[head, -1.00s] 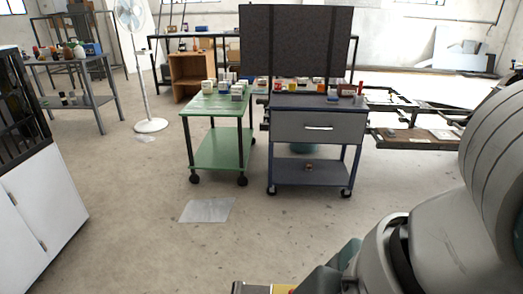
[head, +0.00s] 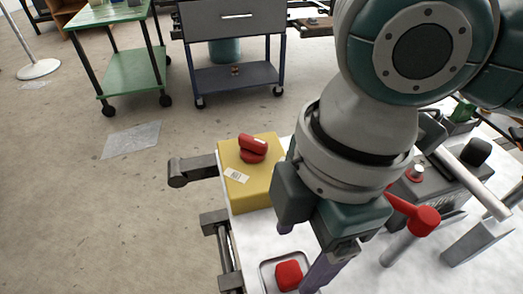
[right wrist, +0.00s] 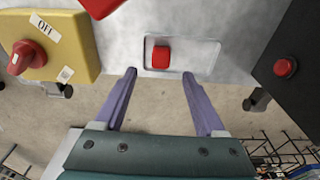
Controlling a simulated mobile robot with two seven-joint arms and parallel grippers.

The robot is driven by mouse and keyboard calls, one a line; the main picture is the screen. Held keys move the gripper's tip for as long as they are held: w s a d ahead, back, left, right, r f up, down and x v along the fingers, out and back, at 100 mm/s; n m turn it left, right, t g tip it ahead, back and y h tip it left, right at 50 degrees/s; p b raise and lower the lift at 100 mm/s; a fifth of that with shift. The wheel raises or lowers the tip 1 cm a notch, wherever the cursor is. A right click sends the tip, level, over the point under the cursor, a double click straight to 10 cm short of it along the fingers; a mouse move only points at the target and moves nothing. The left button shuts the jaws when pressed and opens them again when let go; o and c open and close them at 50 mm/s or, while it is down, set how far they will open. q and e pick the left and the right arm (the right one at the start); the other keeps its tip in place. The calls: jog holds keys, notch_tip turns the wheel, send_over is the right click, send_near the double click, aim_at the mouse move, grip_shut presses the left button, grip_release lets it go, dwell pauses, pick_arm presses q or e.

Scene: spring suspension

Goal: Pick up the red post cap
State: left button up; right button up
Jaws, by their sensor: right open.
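The red post cap (head: 289,275), a small rounded red block, sits in a shallow grey tray (head: 265,276) on the light work surface near the bottom of the head view. It also shows in the right wrist view (right wrist: 161,57), inside the tray (right wrist: 209,56). My right gripper (head: 300,258) is over the tray, with its purple fingers apart and nothing between them. In the right wrist view the open fingers (right wrist: 159,75) point toward the cap, which appears just beyond the fingertips and between their lines. My left gripper is not in view.
A yellow box (head: 245,190) with a red knob (head: 253,148) stands left of my arm. A dark box with a red button (right wrist: 285,67) is on the right in the wrist view. A red lever (head: 424,220) stands right of my gripper.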

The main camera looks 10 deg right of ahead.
aim_at(290, 272)
notch_tip(290, 272, down, 6)
jog(key=shift+s+a+r+b, duration=0.15)
jog(key=shift+r+b, duration=0.1)
jog(key=shift+b, duration=1)
jog(key=shift+c, duration=0.3)
grip_shut()
